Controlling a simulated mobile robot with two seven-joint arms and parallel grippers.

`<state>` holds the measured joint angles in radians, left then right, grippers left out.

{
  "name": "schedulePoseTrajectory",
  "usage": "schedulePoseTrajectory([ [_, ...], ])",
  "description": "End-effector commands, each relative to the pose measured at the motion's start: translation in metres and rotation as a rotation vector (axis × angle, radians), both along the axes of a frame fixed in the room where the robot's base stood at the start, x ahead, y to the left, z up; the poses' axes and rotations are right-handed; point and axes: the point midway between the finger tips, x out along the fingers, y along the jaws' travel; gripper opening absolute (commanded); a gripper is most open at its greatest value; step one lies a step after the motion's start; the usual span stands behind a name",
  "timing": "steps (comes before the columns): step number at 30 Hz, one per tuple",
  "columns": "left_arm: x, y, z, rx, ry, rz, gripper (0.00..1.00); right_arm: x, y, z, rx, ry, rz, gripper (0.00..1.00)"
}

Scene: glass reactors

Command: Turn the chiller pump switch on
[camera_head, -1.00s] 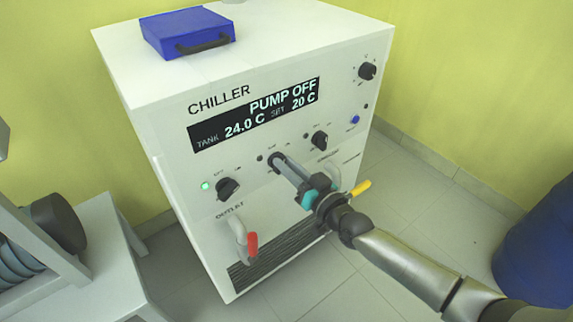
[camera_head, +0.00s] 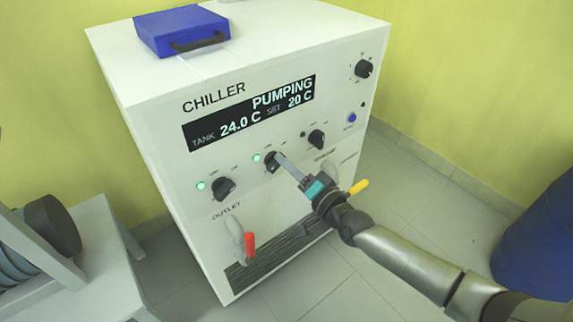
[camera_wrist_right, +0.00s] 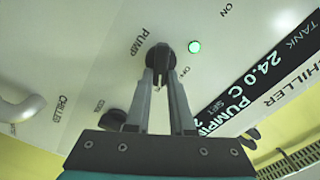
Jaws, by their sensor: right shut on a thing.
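The chiller (camera_head: 160,115) is a white cabinet with a black display (camera_head: 250,113) that reads PUMPING, tank 24.0 C, set 20 C. The black pump switch (camera_head: 270,161) is the middle knob of the lower row, and a green lamp (camera_head: 256,158) glows beside it. My right gripper (camera_head: 279,161) is shut on this knob. In the right wrist view its two fingers (camera_wrist_right: 166,80) hold the pump switch (camera_wrist_right: 159,57), next to the lit green lamp (camera_wrist_right: 195,46). My left gripper is not in view.
Another knob (camera_head: 223,188) with a lit green lamp is to the left, and a third knob (camera_head: 316,139) is to the right. A red-handled outlet valve (camera_head: 248,244) is below. A blue case (camera_head: 181,30) lies on top. A blue drum (camera_head: 535,240) stands at right.

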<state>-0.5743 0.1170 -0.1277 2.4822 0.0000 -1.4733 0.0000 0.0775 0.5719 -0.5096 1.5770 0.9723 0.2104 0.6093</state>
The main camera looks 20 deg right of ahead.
Motion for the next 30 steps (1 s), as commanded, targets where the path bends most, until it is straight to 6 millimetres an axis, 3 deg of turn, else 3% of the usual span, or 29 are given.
schedulePoseTrajectory([
  [17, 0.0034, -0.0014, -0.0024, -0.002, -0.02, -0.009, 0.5, -0.0006, 0.0001, -0.0015, 0.035, 0.016, 0.001, 0.0],
  [18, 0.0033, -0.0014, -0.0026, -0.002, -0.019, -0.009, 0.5, -0.0005, 0.0, -0.0015, 0.035, 0.016, 0.001, 0.23],
  [25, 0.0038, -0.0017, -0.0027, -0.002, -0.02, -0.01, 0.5, -0.0003, -0.0001, -0.0011, 0.033, 0.014, 0.0, 0.49],
  [30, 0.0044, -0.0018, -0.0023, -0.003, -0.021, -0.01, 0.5, -0.0001, 0.0, -0.0007, 0.032, 0.013, 0.0, 0.51],
])
